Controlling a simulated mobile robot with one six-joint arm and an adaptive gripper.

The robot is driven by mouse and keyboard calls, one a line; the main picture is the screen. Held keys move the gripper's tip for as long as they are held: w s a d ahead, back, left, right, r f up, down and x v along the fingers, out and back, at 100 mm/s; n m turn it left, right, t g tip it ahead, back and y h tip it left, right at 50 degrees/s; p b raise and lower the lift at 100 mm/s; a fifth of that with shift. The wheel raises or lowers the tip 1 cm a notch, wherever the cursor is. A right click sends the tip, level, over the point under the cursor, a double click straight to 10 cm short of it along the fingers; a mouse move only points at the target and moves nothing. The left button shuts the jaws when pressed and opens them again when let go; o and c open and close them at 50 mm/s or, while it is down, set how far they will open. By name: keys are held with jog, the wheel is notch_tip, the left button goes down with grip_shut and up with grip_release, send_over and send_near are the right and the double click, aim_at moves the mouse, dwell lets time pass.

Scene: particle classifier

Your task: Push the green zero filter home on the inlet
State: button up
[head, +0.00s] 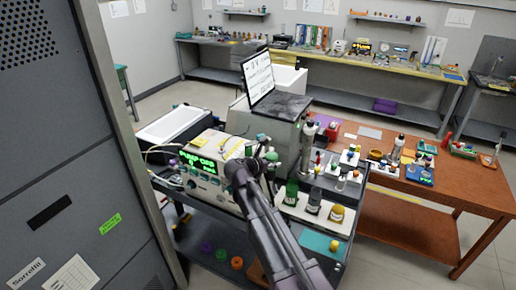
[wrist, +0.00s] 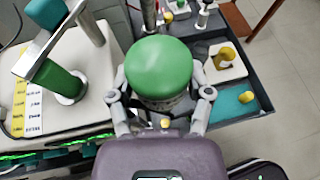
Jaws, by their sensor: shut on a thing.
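My gripper (wrist: 160,95) is shut on a round, smooth green-topped piece, which I take to be the green zero filter (wrist: 158,66). One finger is on each side of it, and a pale speckled band shows under its green top. In the head view my gripper (head: 266,158) is beside the front panel instrument (head: 205,168) with the green display, and the filter is not clear there. In the wrist view the instrument's top (wrist: 85,65) carries a green cylinder (wrist: 62,83) and metal tubes with teal ends. I cannot tell which part is the inlet or whether the filter touches it.
A tall metal cylinder (head: 306,150) stands behind. The wooden table (head: 440,187) is at the right.

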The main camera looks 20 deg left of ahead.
jog(key=shift+f+b, duration=0.95)
jog(key=shift+f, duration=0.2)
jog(key=shift+r, duration=0.1)
